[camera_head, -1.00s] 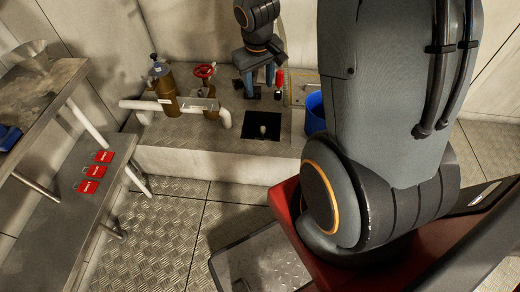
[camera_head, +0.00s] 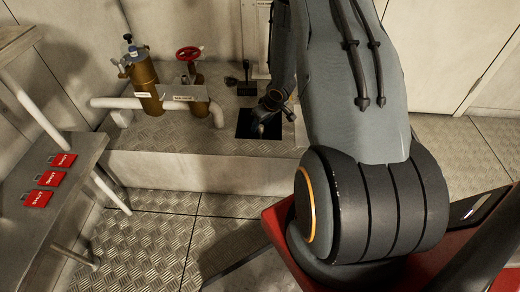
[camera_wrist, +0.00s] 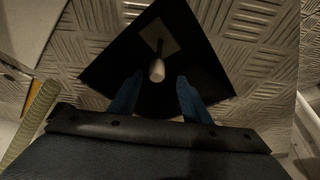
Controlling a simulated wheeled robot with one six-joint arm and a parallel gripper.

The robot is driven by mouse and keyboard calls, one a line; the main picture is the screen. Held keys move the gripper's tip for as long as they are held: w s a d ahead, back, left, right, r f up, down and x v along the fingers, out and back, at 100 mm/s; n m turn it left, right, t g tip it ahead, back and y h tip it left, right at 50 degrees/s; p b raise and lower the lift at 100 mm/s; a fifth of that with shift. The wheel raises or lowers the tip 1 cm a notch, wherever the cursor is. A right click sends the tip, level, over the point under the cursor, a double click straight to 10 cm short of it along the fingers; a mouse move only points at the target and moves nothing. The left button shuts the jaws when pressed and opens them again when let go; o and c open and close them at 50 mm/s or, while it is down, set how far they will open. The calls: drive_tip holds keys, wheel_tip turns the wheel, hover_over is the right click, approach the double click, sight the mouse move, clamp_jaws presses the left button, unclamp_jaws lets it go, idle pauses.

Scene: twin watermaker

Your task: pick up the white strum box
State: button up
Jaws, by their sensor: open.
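The white strum box (camera_wrist: 157,72) is a small pale rounded piece on a thin dark stem in the wrist view. It sits in a black square recess (camera_wrist: 205,75) with a lighter patch behind it. In the head view the dark recess (camera_head: 246,128) is in the raised plated floor, and the strum box is mostly hidden by my arm. My gripper (camera_wrist: 160,77) is open, with one blue finger on each side of the box's near end in the picture. Whether the fingers touch it or still hover above it I cannot tell.
Left of the recess stand a brass filter housing (camera_head: 146,88), a white pipe (camera_head: 110,103) and a red handwheel valve (camera_head: 188,54). A dark lever (camera_head: 246,80) stands behind it. Red tags (camera_head: 50,178) lie on a bench at left. Checkered floor in front is clear.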

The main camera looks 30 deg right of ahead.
sight(259, 131)
drive_tip(key=b+x, duration=0.1)
drive_tip(key=x, duration=0.1)
drive_tip(key=b+x, duration=0.1)
drive_tip(key=x, duration=0.1)
drive_tip(key=b+x, duration=0.1)
drive_tip(key=x, duration=0.2)
drive_tip(key=shift+s+d+f, duration=0.1)
drive_tip(key=shift+s+d, duration=0.05)
drive_tip(key=shift+d, duration=0.2)
clamp_jaws()
